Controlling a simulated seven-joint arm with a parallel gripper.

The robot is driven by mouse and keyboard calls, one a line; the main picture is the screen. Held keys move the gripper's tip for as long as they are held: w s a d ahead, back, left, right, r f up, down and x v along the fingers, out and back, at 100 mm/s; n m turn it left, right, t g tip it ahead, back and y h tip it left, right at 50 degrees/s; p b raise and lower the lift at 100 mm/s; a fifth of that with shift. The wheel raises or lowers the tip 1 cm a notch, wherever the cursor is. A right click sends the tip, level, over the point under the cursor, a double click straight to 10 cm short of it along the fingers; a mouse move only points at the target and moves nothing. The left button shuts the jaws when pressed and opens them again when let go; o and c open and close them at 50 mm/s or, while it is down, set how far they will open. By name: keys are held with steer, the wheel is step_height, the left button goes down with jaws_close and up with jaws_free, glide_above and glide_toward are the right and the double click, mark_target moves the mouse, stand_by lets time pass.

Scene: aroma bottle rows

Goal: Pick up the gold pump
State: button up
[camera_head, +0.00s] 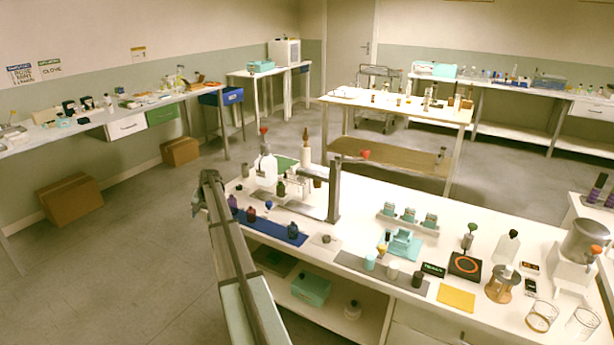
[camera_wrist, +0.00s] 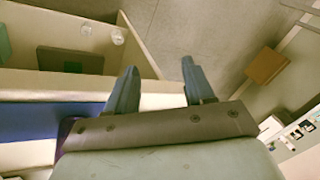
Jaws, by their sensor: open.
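A small gold-coloured top (camera_head: 381,249) shows in the head view, beside the teal rack (camera_head: 402,243) on the near bench; it is too small to tell for sure that it is the gold pump. I see no gold pump in the wrist view. My gripper (camera_wrist: 157,82) is open and nothing shows between its fingers. In the wrist view the fingers point past the bench edge toward the floor. In the head view my arm reaches up along the left end of the near bench, well left of the gold top.
A blue mat (camera_head: 262,229) with several dark bottles lies right beside my arm. A metal post (camera_head: 334,191) stands behind it. A grey mat (camera_head: 352,262) with small jars, a black plate with an orange ring (camera_head: 465,265) and glass beakers (camera_head: 541,316) occupy the bench further right.

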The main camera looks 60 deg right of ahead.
steer(key=s+d+r+m+h, duration=0.1)
steer(key=d+r, duration=0.8)
steer(key=d, duration=0.3)
steer(key=s+d+r+m+g+h, duration=0.15)
steer(key=s+d+r, duration=0.45)
steer(key=s+d, duration=0.7)
steer(key=s+d+r+m+g+h, duration=0.15)
steer(key=s+d+r, duration=0.45)
steer(key=s+d, duration=0.6)
steer(key=shift+h, duration=0.4)
steer(key=shift+s+x, duration=0.2)
steer(key=shift+x, duration=3.2)
steer(key=shift+s+x, duration=0.15)
steer(key=shift+x, duration=3.2)
steer(key=shift+a+f, duration=0.1)
steer(key=shift+a, duration=0.05)
steer(key=shift+c, duration=0.5)
jaws_close()
